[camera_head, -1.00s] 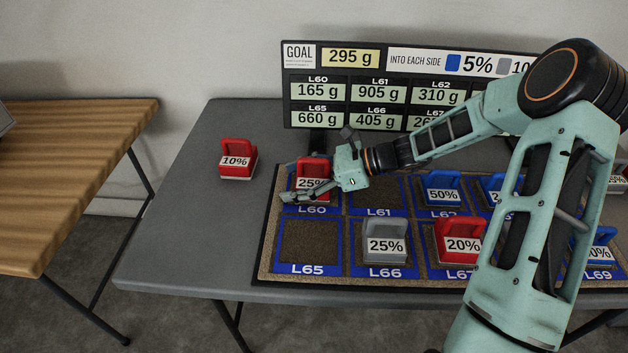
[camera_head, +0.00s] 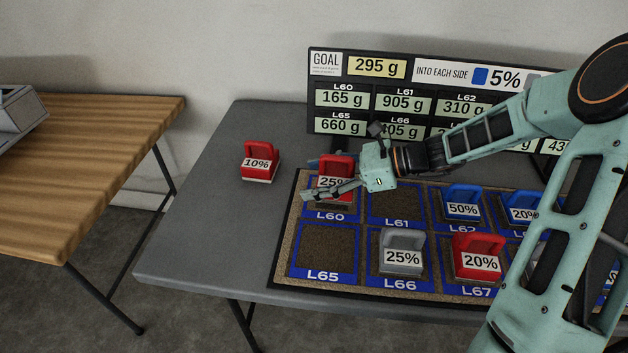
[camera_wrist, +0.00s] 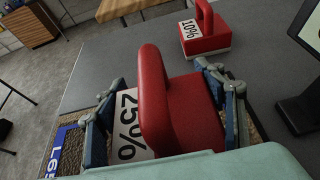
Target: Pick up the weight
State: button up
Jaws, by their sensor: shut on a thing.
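A red weight marked 25% (camera_head: 336,170) is at the L60 cell of the board, at its back left corner. It fills the middle of the wrist view (camera_wrist: 155,100), with its handle upright between my fingers. My gripper (camera_head: 332,180) is shut on this weight, one finger on each side of it. In the head view the gripper hides part of the weight and its label. I cannot tell whether its base touches the cell. A second red weight, marked 10% (camera_head: 260,162), stands apart on the grey table to the left; it also shows in the wrist view (camera_wrist: 203,33).
The board's cells L61 and L65 (camera_head: 327,250) are empty. A grey 25% weight (camera_head: 402,253), a red 20% weight (camera_head: 478,258) and blue weights (camera_head: 461,203) stand in other cells. A display panel (camera_head: 360,95) rises behind. A wooden table (camera_head: 90,150) is at the left.

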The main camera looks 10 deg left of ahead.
aim_at(320, 182)
jog(key=s+r, duration=0.1)
jog(key=d+r, duration=0.1)
jog(key=r, duration=0.1)
jog(key=s+r+p, duration=0.1)
jog(key=shift+s+d+r, duration=0.15)
jog(key=shift+s, duration=0.2)
jog(key=s+d+r, duration=0.1)
jog(key=s, duration=0.1)
jog(key=s+d+r+p, duration=0.1)
jog(key=s, duration=0.1)
jog(key=s+d+r, duration=0.1)
jog(key=s, duration=0.2)
jog(key=shift+s+r, duration=0.1)
jog(key=shift+r, duration=0.15)
jog(key=shift+s+d+r+p, duration=0.15)
jog(key=shift+s+p, duration=0.05)
jog(key=shift+s, duration=0.15)
jog(key=shift+s+d+r+p, duration=0.1)
jog(key=shift+s+p, duration=0.05)
jog(key=shift+s, duration=0.2)
